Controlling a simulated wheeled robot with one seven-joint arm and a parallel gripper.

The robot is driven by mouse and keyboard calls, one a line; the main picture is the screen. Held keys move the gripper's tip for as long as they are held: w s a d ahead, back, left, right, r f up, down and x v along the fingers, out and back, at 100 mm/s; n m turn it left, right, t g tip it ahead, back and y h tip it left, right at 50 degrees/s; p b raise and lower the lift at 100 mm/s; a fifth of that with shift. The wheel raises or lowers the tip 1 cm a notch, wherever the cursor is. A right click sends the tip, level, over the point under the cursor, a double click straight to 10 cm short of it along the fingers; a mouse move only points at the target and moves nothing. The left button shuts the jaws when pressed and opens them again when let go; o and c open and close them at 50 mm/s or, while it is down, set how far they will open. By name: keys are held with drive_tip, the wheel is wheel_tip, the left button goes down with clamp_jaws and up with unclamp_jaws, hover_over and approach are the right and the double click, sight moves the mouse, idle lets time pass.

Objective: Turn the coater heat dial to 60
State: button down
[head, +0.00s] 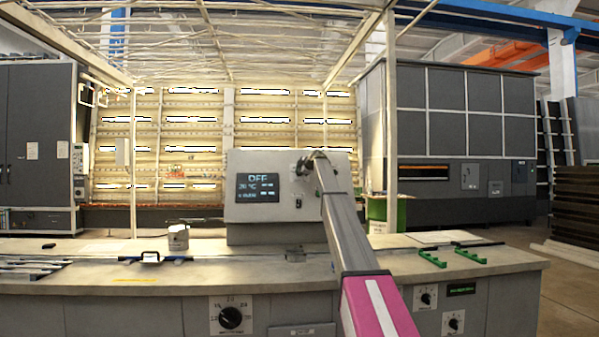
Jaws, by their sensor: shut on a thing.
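The grey control box (240,205) stands upright on the long counter. Its dark display (257,187) reads OFF in large characters, with what looks like 20 °C below and smaller text too small to read surely. My arm reaches up from the lower right to the box's face, and my gripper (306,164) is at the upper right of the display. It is shut on the coater heat dial, which is mostly hidden behind the gripper and wrist. The dial's pointer and scale cannot be read.
A small switch (298,203) sits on the box below my gripper. A white can (178,237) and a blue-handled tool (150,257) are on the counter at left, green-handled bars (467,252) at right. A larger black knob (230,317) is on the counter's front.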

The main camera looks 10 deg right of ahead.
drive_tip(key=c, duration=1.2)
unclamp_jaws()
drive_tip(key=shift+o, duration=0.2)
drive_tip(key=shift+s, duration=0.1)
drive_tip(key=v, duration=1)
drive_tip(key=shift+s, duration=0.25)
drive_tip(key=shift+s+d, duration=0.1)
drive_tip(key=shift+d, duration=0.1)
